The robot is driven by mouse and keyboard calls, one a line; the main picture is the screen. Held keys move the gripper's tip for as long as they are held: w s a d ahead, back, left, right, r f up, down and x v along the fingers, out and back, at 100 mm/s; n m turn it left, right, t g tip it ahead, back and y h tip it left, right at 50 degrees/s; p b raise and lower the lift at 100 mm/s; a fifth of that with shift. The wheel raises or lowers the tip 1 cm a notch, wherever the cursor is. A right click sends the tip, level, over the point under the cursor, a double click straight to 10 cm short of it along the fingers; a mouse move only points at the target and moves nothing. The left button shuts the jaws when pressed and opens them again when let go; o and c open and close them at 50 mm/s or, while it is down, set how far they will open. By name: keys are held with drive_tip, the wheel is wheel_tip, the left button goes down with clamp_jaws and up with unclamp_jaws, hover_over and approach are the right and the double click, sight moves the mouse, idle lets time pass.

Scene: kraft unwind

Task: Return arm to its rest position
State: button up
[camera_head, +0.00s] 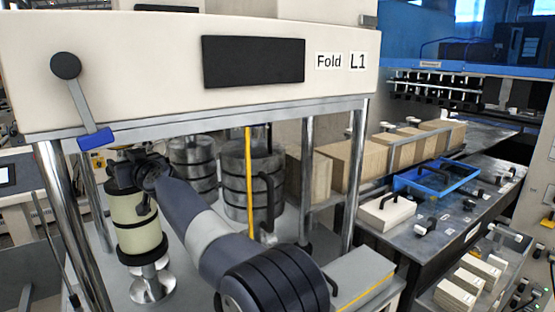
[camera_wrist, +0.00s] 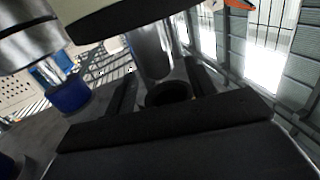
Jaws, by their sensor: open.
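My arm reaches from the bottom middle of the head view to the upper left, under the cream machine head (camera_head: 150,60). My gripper (camera_head: 128,172) is at the top of a pale cream roll (camera_head: 140,235) with dark bands on a metal stand. The arm and wrist partly hide the jaws there. In the wrist view my gripper (camera_wrist: 163,85) has its two dark fingers apart. A shiny metal post (camera_wrist: 150,48) shows between and beyond them; I cannot tell whether anything touches it. The jaws hold nothing that I can see.
Chrome posts (camera_head: 72,220) and a lever with a blue grip (camera_head: 96,139) stand close to my arm. Banded metal cylinders (camera_head: 240,180) and a yellow bar (camera_head: 249,185) are behind it. A bench at right carries a blue tray (camera_head: 438,178) and several blocks.

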drive_tip(key=b+v, duration=1)
drive_tip(key=v, duration=0.5)
drive_tip(key=shift+s+d, duration=0.25)
drive_tip(key=shift+d, duration=0.05)
